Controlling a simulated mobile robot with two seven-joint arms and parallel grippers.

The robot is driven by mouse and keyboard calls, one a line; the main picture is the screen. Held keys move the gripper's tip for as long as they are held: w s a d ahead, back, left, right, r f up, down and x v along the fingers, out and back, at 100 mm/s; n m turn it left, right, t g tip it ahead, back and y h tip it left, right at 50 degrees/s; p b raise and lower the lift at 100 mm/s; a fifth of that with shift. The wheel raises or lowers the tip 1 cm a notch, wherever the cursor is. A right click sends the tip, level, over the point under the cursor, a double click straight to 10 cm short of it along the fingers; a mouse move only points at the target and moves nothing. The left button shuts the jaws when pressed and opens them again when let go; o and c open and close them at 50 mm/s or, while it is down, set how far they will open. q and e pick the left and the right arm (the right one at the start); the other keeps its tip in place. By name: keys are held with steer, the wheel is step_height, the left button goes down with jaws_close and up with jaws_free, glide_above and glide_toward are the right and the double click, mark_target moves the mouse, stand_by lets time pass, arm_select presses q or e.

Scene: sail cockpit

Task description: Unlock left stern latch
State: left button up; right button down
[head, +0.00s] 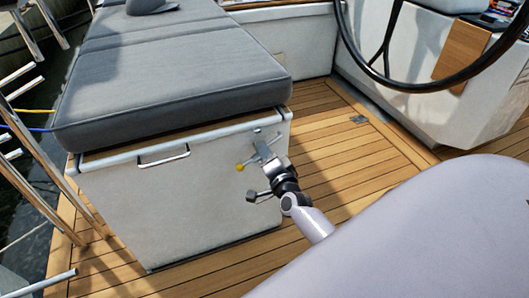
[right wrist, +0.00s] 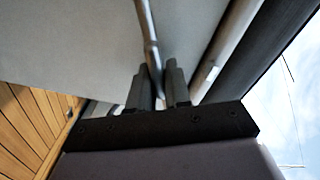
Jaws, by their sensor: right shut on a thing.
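The white locker (head: 200,200) stands under the grey cushion, with its latch hardware (head: 262,134) small and partly covered near the upper right corner of its front face. My right gripper (head: 265,152) is at that corner. In the right wrist view a slim metal rod (right wrist: 150,40) runs down between the two dark fingers of my right gripper (right wrist: 157,88), which is shut on it. I take this rod to be the latch lever; its far end is hidden. My left gripper is not in view.
A metal handle (head: 163,156) sits on the locker's front, left of the gripper. The grey cushion (head: 170,75) overhangs above. A black steering wheel (head: 420,85) stands at the upper right. Metal rails (head: 40,150) line the left edge. The teak deck (head: 330,140) is clear right of the locker.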

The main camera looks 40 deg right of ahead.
steer(key=m, duration=0.2)
steer(key=m+b, duration=0.1)
steer(key=m, duration=0.1)
steer(key=shift+f, duration=0.35)
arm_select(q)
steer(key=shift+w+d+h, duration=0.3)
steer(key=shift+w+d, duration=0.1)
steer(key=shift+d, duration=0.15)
arm_select(e)
steer(key=shift+m, duration=0.4)
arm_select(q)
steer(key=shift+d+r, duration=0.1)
arm_select(e)
steer(key=shift+m, duration=0.3)
steer(key=c, duration=1.2)
jaws_free()
steer(key=shift+o, duration=0.2)
steer(key=shift+s, duration=0.1)
steer(key=shift+s, duration=0.3)
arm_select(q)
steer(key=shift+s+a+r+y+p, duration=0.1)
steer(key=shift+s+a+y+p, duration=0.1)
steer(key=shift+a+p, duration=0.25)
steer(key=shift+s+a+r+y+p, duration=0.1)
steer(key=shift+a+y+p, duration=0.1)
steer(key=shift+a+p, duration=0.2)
arm_select(e)
steer(key=v, duration=0.6)
steer(key=shift+s, duration=0.25)
